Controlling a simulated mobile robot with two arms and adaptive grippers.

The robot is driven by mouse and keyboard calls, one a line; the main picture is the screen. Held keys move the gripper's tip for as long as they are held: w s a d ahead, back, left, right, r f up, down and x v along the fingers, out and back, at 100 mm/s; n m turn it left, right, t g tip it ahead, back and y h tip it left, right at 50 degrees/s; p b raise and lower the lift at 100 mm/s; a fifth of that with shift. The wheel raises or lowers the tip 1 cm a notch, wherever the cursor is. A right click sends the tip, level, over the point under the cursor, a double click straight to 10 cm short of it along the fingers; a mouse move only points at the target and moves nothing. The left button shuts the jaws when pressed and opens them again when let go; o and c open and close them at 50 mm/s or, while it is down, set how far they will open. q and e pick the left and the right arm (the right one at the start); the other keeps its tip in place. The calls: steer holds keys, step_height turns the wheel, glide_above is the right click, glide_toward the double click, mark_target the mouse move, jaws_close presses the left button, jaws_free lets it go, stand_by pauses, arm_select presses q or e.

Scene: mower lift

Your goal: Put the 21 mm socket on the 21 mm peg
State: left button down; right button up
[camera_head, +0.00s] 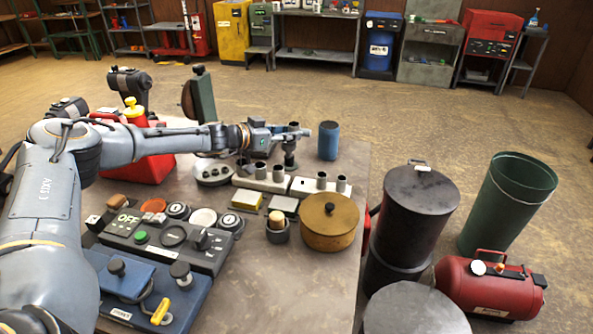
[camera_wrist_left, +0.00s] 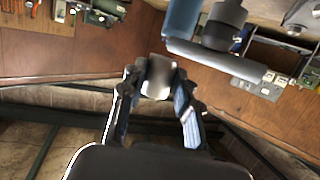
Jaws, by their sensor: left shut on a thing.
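My left gripper (camera_head: 297,132) is shut on a grey metal socket (camera_head: 293,126), held above the back part of the workbench. The socket also shows between the fingers in the left wrist view (camera_wrist_left: 158,76). Two pale rails, one at left (camera_head: 262,183) and one at right (camera_head: 318,190), stand below and in front of the gripper, with several grey sockets upright on them. I cannot read their size marks or tell which peg is the 21 mm one. A dark upright cylinder (camera_head: 290,157) stands just below the gripper. My right gripper is not in view.
A blue can (camera_head: 328,141) stands close right of the gripper. A brown round pot (camera_head: 329,224), a control panel (camera_head: 160,240) and a red canister (camera_head: 150,165) occupy the bench. Dark drums (camera_head: 415,215) and a red tank (camera_head: 490,288) stand beyond its right edge.

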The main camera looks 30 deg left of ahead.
arm_select(q)
steer(key=s+d+f, duration=0.1)
steer(key=s+d+f+b, duration=0.1)
steer(key=f, duration=0.1)
steer(key=d+f+b, duration=0.1)
steer(key=f, duration=0.1)
steer(key=shift+s+d, duration=0.35)
steer(key=shift+s, duration=0.05)
steer(key=shift+d+f, duration=0.2)
steer(key=shift+d, duration=0.05)
steer(key=shift+s+d+f+b, duration=0.3)
steer(key=shift+s+f+b, duration=0.05)
steer(key=shift+f+b, duration=0.2)
steer(key=shift+f, duration=1.4)
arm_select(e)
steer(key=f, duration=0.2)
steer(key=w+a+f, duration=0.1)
arm_select(q)
steer(key=shift+f+b, duration=0.35)
steer(key=shift+f, duration=0.25)
steer(key=c, duration=1)
jaws_free()
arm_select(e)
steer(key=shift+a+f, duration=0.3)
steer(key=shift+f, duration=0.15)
